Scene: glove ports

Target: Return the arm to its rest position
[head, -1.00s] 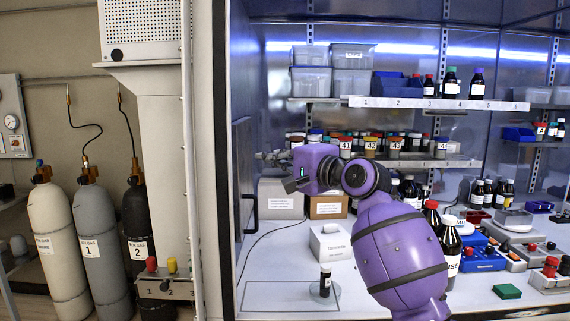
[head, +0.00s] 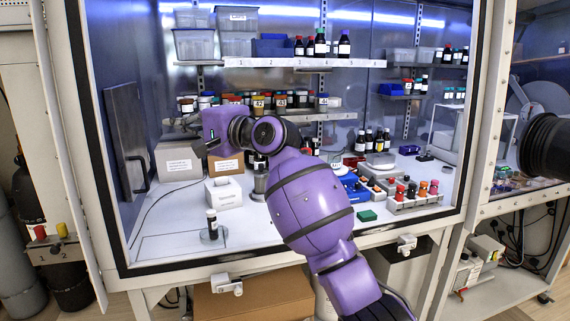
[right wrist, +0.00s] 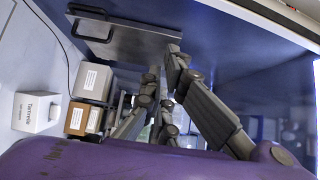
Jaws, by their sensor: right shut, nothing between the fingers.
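My purple right arm reaches into the blue-walled cabinet in the head view. My left gripper is in neither view.
A white box (head: 223,193) and a small dark bottle (head: 212,222) stand on the cabinet floor below the gripper. Bottle-laden shelves (head: 290,63) line the back. Colour-capped bottles in a rack (head: 415,200) stand right of the arm. The floor's front left is mostly clear.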

